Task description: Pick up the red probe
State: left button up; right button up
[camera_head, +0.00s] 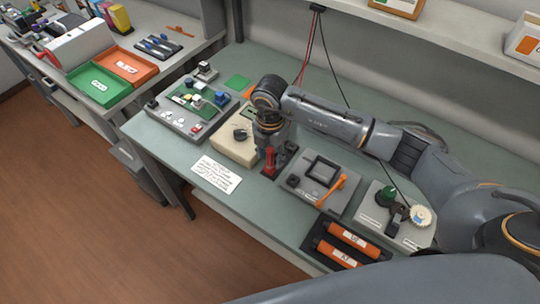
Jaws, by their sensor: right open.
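The red probe (270,164) stands upright in a dark holder on the green-grey workbench (245,212), just right of the beige box. My right gripper (273,154) comes in from the right and points down over the probe. Its fingers are open, close to the probe's upper part. I cannot tell whether they touch it. The gripper body and wrist hide part of the beige box and the bench behind. My left gripper is not in view.
A beige box (232,148) and a grey device with an orange lever (338,190) flank the holder. Red and black cables (309,45) hang from the shelf. A white card (216,175) lies in front.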

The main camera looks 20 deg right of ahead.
jog(key=shift+w+f, duration=0.1)
jog(key=shift+f, duration=1.3)
grip_shut()
jog(key=shift+r, duration=0.1)
